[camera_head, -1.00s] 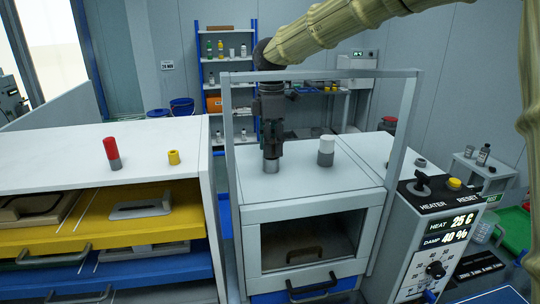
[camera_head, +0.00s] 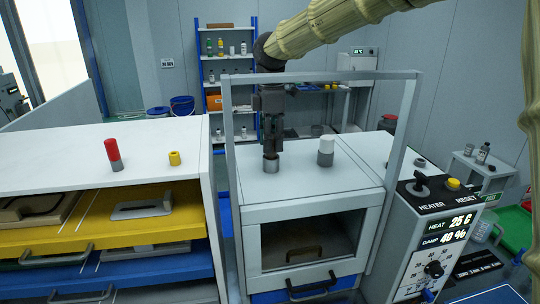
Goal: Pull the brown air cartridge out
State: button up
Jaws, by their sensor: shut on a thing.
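My gripper (camera_head: 271,147) points straight down over the white top of the box-shaped unit. It is shut on the brown air cartridge, of which only a small dark brownish bit (camera_head: 271,156) shows between the fingertips and the grey socket (camera_head: 271,166). The fingers cover most of the cartridge. The cartridge looks upright and in line with the socket; I cannot tell how deep it sits.
A grey frame (camera_head: 320,77) arches over the unit around my arm. A red cartridge (camera_head: 112,149) and a yellow ring (camera_head: 174,158) are on the left cabinet top.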

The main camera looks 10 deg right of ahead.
jog(key=shift+r+p, duration=1.1)
jog(key=shift+r, duration=0.6)
dwell(0.8)
jog(key=shift+r+p, duration=1.65)
jog(key=shift+r, duration=0.8)
notch_tip(320, 180, up, 8)
jog(key=p, duration=0.4)
jog(key=shift+f, duration=0.25)
